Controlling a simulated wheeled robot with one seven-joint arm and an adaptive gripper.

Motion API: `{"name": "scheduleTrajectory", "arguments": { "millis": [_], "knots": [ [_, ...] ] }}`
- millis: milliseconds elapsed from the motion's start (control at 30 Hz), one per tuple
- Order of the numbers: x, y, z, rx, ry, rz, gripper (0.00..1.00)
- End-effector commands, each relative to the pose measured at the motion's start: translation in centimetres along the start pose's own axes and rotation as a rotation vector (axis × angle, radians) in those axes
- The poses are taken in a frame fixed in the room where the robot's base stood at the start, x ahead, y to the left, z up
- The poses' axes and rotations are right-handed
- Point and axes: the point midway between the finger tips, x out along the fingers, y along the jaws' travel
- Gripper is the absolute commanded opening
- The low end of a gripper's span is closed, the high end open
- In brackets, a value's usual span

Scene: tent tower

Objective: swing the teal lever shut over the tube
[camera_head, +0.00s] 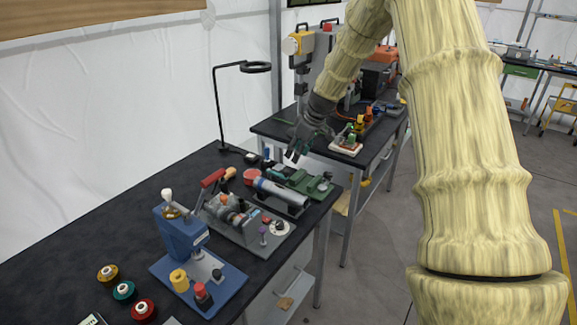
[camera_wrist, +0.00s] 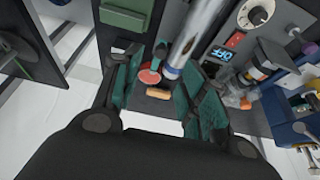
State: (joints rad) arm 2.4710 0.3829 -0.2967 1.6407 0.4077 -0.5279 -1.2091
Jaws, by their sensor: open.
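The silver tube (camera_head: 284,192) lies tilted in a dark holder on the near black table, with a blue band near its far end. In the wrist view the tube (camera_wrist: 195,38) runs down between my fingers, its banded end near a red disc (camera_wrist: 149,77) and an orange handle (camera_wrist: 158,94). My gripper (camera_head: 292,156) is above the table beside the tube's far end. In the wrist view my gripper (camera_wrist: 163,95) has its fingers spread, with nothing clearly held. The fingers have dark teal pads.
A green vise (camera_head: 308,182) stands right behind the tube. A grey unit with a dial (camera_head: 276,228) and a blue press (camera_head: 182,235) stand nearer. A black lamp (camera_head: 219,110) rises at the back left. Several spools (camera_head: 123,290) lie at the front left.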

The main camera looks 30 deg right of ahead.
Motion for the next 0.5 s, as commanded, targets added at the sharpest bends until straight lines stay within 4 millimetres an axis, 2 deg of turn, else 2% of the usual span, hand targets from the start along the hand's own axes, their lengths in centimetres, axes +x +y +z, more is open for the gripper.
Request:
{"name": "scheduleTrajectory", "arguments": {
  "millis": [500],
  "knots": [
    [6.1,-0.1,0.0,0.001,-0.003,0.0,0.42]
  ]
}}
